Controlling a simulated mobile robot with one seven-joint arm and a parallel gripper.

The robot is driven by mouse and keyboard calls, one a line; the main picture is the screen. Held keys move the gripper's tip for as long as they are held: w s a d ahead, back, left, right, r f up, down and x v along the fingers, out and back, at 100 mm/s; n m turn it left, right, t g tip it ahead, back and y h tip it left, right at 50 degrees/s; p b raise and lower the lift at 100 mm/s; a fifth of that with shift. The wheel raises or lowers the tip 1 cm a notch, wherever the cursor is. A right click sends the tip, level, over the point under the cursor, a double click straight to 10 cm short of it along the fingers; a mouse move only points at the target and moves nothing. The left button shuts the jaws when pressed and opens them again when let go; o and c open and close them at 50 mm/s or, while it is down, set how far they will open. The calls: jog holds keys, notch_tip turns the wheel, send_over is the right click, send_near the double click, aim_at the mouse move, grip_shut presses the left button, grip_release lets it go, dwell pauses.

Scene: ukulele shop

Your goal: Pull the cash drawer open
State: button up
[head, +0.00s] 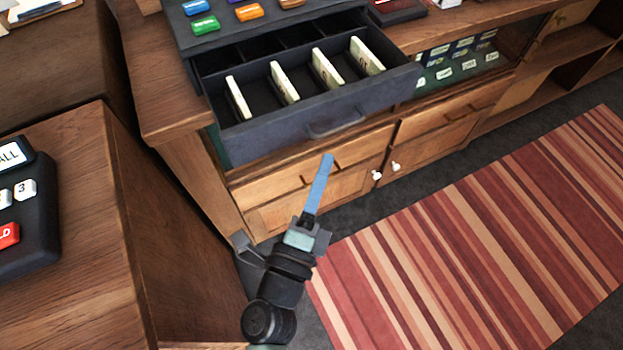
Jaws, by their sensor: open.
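The cash drawer (270,135) stands pulled out from the dark cash register (215,45) at the top of the head view. Its front carries a grey bar handle (338,124). Several stacks of banknotes (284,82) stand upright in its compartments. My gripper (285,205) is below and in front of the drawer, apart from the handle. It is open, with one blue finger pointing up towards the drawer front. I see nothing held in it.
The wooden counter (172,100) with cabinet doors (315,190) and white knobs stands under the drawer. A wooden desk (75,255) with a dark keypad device (30,230) is close on the left. A striped rug (480,230) covers open floor on the right.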

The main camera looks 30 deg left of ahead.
jog(key=shift+s+d+f+b, duration=0.1)
jog(key=shift+s+b, duration=0.1)
jog(key=shift+s, duration=0.65)
jog(key=shift+s+d+f+b, duration=0.1)
jog(key=shift+s+f+b, duration=0.1)
jog(key=shift+s, duration=0.7)
jog(key=shift+s+d+f+b, duration=0.1)
jog(key=shift+s+b, duration=0.1)
jog(key=shift+s, duration=0.65)
jog(key=w+a+r+n+t+y+p, duration=0.15)
jog(key=w+r+n, duration=0.4)
jog(key=r, duration=0.95)
jog(key=w+r+n+t+y+p, duration=0.1)
jog(key=w+r+n+t+y, duration=0.4)
jog(key=r, duration=0.9)
jog(key=s+d+r+n+h, duration=0.2)
jog(key=d+r+h, duration=0.1)
jog(key=r, duration=0.5)
jog(key=s+d+r+n+t+h+p, duration=0.1)
jog(key=s+d+r+n+h, duration=0.1)
jog(key=d+r, duration=0.3)
jog(key=s+d+r+n+h+p, duration=0.1)
jog(key=s+d+r+n+h, duration=0.1)
jog(key=r, duration=1)
jog(key=shift+d+r+n+t+h, duration=0.35)
jog(key=shift+d+n+h, duration=0.55)
jog(key=shift+d, duration=0.35)
jog(key=shift+f, duration=0.1)
